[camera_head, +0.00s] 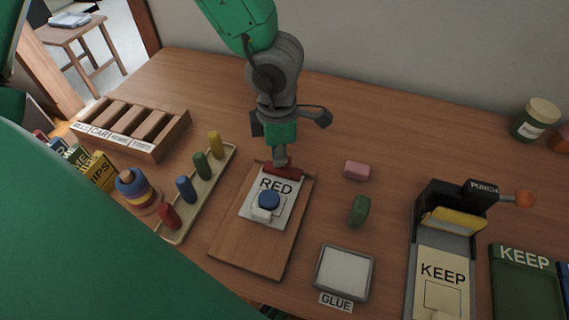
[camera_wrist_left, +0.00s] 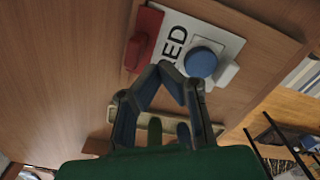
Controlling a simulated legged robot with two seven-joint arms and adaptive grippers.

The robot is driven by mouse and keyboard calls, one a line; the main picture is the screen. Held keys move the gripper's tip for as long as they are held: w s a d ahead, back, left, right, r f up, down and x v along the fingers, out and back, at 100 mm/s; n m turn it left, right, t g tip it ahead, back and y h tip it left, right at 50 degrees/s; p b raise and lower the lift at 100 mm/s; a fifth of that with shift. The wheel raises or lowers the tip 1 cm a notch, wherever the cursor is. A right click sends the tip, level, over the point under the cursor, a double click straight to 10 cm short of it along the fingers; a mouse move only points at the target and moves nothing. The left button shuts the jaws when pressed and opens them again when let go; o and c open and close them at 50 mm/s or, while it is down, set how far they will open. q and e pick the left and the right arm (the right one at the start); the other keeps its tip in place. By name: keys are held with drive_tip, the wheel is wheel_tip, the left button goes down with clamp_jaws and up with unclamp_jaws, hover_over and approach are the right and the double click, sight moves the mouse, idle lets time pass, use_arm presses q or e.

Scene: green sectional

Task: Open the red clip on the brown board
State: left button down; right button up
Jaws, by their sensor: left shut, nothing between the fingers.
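The brown board (camera_head: 237,246) lies on the table in the middle of the head view. The red clip (camera_head: 300,174) sits at the board's far edge, over the top end of a white sheet (camera_head: 287,207) marked RED. In the left wrist view the red clip (camera_wrist_left: 146,39) has a raised tab beside the sheet. My left gripper (camera_head: 280,163) points down at the clip, its fingers hiding part of it. The wrist view shows the left gripper (camera_wrist_left: 168,68) shut and empty, its tips close by the clip; contact is unclear. My right gripper is out of view.
A blue-topped white piece (camera_head: 268,204) stands on the sheet. A peg rack (camera_head: 190,215) is left of the board. Pink (camera_head: 356,170) and green (camera_head: 359,210) blocks, a glue pad (camera_head: 343,272) and a punch (camera_head: 446,215) are right. Bare table lies behind the blocks.

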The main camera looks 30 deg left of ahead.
use_arm(q)
drive_tip(key=shift+f, duration=0.2)
drive_tip(key=shift+f+b, duration=0.5)
drive_tip(key=shift+f, duration=0.3)
drive_tip(key=shift+w, duration=0.1)
drive_tip(key=shift+w+p, duration=0.3)
drive_tip(key=shift+p, duration=0.1)
drive_tip(key=shift+w+a+p, duration=0.15)
drive_tip(key=shift+w+p, duration=0.25)
drive_tip(key=shift+w, duration=0.25)
drive_tip(key=shift+s, duration=0.1)
drive_tip(key=shift+s+r+p, duration=0.55)
drive_tip(key=shift+s, duration=0.2)
